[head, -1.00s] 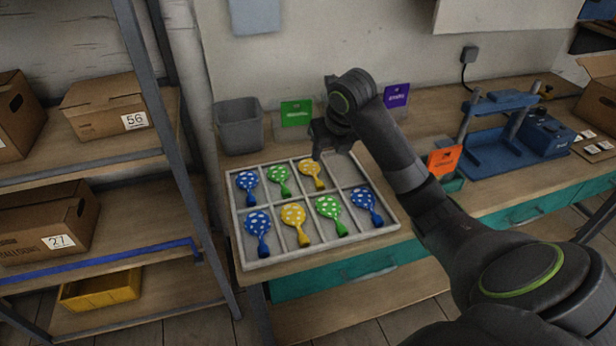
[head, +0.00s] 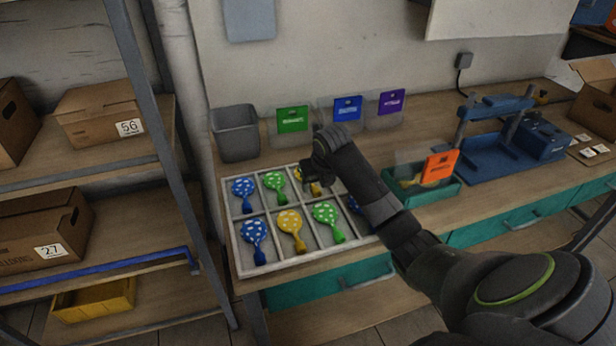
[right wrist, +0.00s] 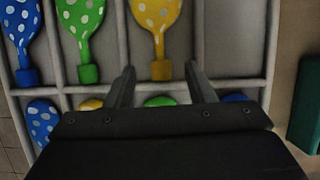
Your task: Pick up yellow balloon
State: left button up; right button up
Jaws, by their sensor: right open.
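A tray (head: 247,272) with compartments holds spotted blue, green and yellow balloons in two rows. One yellow balloon (right wrist: 156,18) lies in the back row, partly hidden by my right gripper (head: 308,182) in the head view. In the right wrist view my right gripper (right wrist: 160,68) is open, its two fingers apart near the neck end of this balloon, one to each side. I cannot tell how high the fingers are above it. A second yellow balloon (head: 290,226) lies in the front row, between a blue and a green one. My left gripper is not in view.
A grey bin (head: 236,135) and green, blue and purple cards (head: 292,119) stand behind the tray. A green box with an orange card (head: 438,167) and a blue press (head: 490,150) stand to the right. Shelves with boxes are at the left.

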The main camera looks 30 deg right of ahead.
jog(key=shift+x, duration=1.35)
jog(key=c, duration=0.9)
